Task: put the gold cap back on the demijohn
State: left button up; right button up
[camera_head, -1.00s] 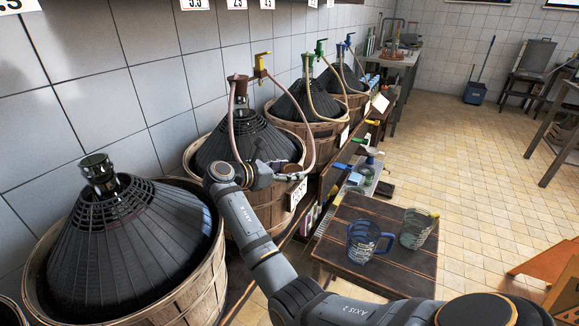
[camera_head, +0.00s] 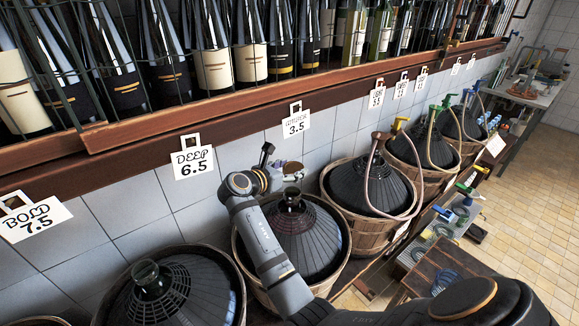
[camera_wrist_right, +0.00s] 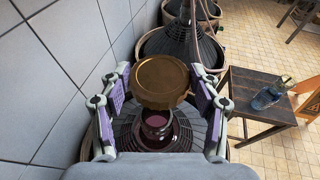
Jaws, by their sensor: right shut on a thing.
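My right gripper (camera_head: 282,167) is raised near the wall, just above the open neck of a dark demijohn (camera_head: 305,240) in a wooden basket. In the right wrist view, the gripper (camera_wrist_right: 160,84) is shut on the round gold cap (camera_wrist_right: 160,78), with a purple-padded finger on each side. The demijohn's open glass neck (camera_wrist_right: 157,126) shows just below the cap, apart from it in the picture; the exact gap is hard to tell. In the head view the cap is too small to make out clearly. My left gripper is not in view.
Another open-necked demijohn (camera_head: 165,290) stands at the front left. Demijohns with hoses and taps, such as one with a pink hose (camera_head: 368,187), stand to the right. A bottle shelf (camera_head: 250,95) with hanging price tags runs above. A small wooden table (camera_head: 440,268) stands at the right.

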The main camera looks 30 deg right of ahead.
jog(key=shift+w+a+r, duration=0.1)
jog(key=shift+a+r, duration=0.2)
jog(key=shift+f, duration=0.1)
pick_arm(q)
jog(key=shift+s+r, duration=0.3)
pick_arm(e)
jog(key=shift+d, duration=0.3)
jog(key=shift+a+p, duration=0.15)
jog(key=shift+p, duration=0.55)
jog(key=shift+f, duration=0.2)
pick_arm(q)
jog(key=shift+b, duration=0.7)
pick_arm(e)
jog(key=shift+f, duration=3.25)
pick_arm(q)
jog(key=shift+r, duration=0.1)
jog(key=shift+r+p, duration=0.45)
jog(key=shift+p, duration=0.1)
